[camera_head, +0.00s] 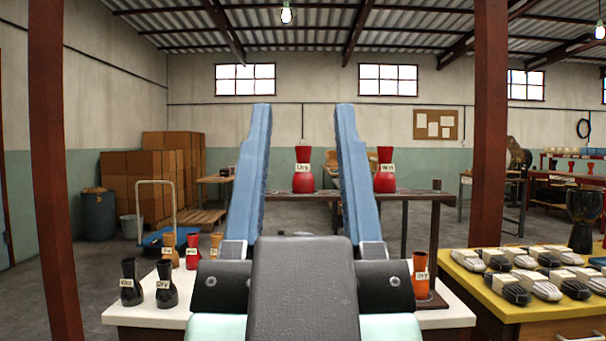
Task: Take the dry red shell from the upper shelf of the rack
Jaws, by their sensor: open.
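A red goblet-shaped shell (303,181) with a pale label that seems to read "DRY" stands upright on the upper shelf of the dark rack (422,196). A second red shell (385,182) stands to its right on the same shelf; its label is too small to read surely. My gripper (303,106) is open, with its two long blue fingers pointing forward and up. The first red shell shows in the gap between the fingers, and I cannot tell how far beyond them it is. The right finger partly overlaps the view of the second shell's left side. Nothing is held.
A white-topped table (118,315) in front carries small black, orange and red shells. An orange shell labelled "DRY" (420,278) stands low at right. A yellow table (478,300) with several paired pieces is at right. Red posts (490,120) flank the view.

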